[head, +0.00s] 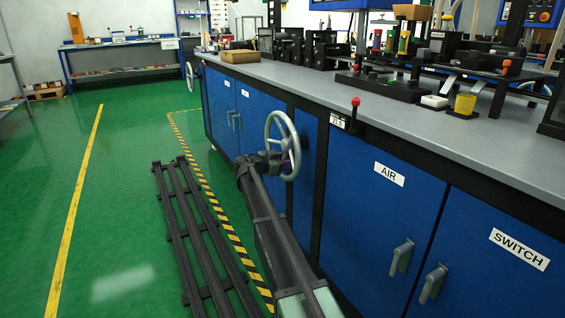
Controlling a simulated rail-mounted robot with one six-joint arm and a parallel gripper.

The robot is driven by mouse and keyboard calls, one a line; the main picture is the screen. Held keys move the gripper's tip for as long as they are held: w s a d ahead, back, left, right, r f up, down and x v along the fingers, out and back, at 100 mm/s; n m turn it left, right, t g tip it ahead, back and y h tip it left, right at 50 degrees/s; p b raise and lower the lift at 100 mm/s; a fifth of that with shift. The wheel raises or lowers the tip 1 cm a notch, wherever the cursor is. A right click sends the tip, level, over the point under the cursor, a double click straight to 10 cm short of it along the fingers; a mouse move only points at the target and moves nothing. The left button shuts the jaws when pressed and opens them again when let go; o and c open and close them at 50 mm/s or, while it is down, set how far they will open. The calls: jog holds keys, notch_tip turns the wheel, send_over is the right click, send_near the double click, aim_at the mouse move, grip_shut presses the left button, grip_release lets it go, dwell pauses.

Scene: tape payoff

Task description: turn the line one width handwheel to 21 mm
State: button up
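A grey spoked handwheel (297,146) stands out from the blue front of the long bench, left of the middle of the head view. My arm reaches up from the bottom, and my dark gripper (276,163) is at the lower part of the wheel, overlapping it. The fingers are small and dark against the wheel, so I cannot tell whether they are open, shut or touching the rim. A small black-and-white readout plate (338,120) sits on the bench edge right of the wheel. Its digits are tiny and seem to read about 21.0.
A red-knobbed lever (355,102) stands by the readout. Cabinet doors labelled AIR (389,174) and SWITCH (519,249) are to the right. A second handwheel (190,76) is farther left. A dark slatted rack (190,225) lies on the floor; green floor left of it is clear.

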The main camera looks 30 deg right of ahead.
jog(key=p+v, duration=0.1)
jog(key=v, duration=0.9)
jog(key=shift+a+p, duration=0.35)
jog(key=shift+p, duration=0.05)
jog(key=shift+s, duration=0.1)
